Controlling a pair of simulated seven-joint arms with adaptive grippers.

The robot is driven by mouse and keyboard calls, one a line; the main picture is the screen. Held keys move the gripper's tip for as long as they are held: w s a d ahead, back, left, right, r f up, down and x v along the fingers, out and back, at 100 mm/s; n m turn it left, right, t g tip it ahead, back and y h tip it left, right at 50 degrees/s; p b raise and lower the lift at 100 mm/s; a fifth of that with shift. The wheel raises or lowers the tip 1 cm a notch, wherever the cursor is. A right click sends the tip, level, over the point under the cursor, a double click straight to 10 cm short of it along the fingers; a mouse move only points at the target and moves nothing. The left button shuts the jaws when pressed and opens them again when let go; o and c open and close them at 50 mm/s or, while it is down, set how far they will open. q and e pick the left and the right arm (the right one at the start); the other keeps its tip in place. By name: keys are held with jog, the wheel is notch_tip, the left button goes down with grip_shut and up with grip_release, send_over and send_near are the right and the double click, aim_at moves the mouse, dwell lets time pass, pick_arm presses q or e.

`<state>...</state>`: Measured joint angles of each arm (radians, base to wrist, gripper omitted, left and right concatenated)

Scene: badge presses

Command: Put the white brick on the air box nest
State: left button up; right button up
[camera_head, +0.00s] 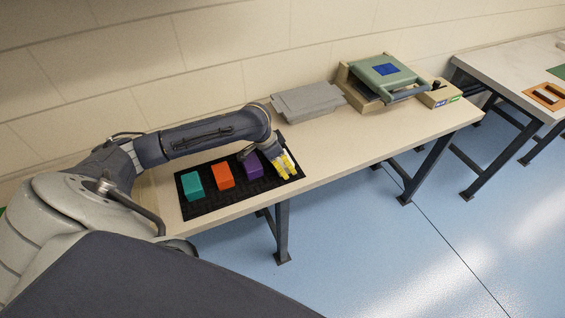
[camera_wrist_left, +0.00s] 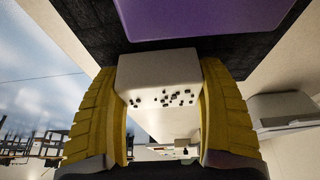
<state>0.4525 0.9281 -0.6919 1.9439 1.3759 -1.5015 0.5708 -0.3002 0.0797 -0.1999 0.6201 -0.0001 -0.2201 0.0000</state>
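The white brick (camera_wrist_left: 158,80) shows in the left wrist view between the yellow fingers of my left gripper (camera_wrist_left: 160,75). Both fingers appear to touch its sides, and its facing side carries several small dark marks. In the head view my left gripper (camera_head: 286,165) is low over the right end of the black mat (camera_head: 222,199), and the brick is mostly hidden there. I cannot tell whether the brick touches the mat. I cannot single out the air box nest by name. A tan box with a knob (camera_head: 438,96) stands right of the press. My right gripper is not in view.
Teal (camera_head: 193,186), orange (camera_head: 223,175) and purple (camera_head: 252,166) blocks sit in a row on the mat. A grey plate (camera_head: 308,101) and the green-lidded press (camera_head: 386,74) stand farther back. An orange frame (camera_head: 545,97) lies on another table. The tabletop right of the mat is clear.

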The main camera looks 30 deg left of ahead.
pick_arm(q)
jog(key=c, duration=0.7)
jog(key=shift+r, duration=0.2)
jog(key=shift+c, duration=0.2)
notch_tip(320, 180, up, 20)
jog(key=shift+f, duration=0.2)
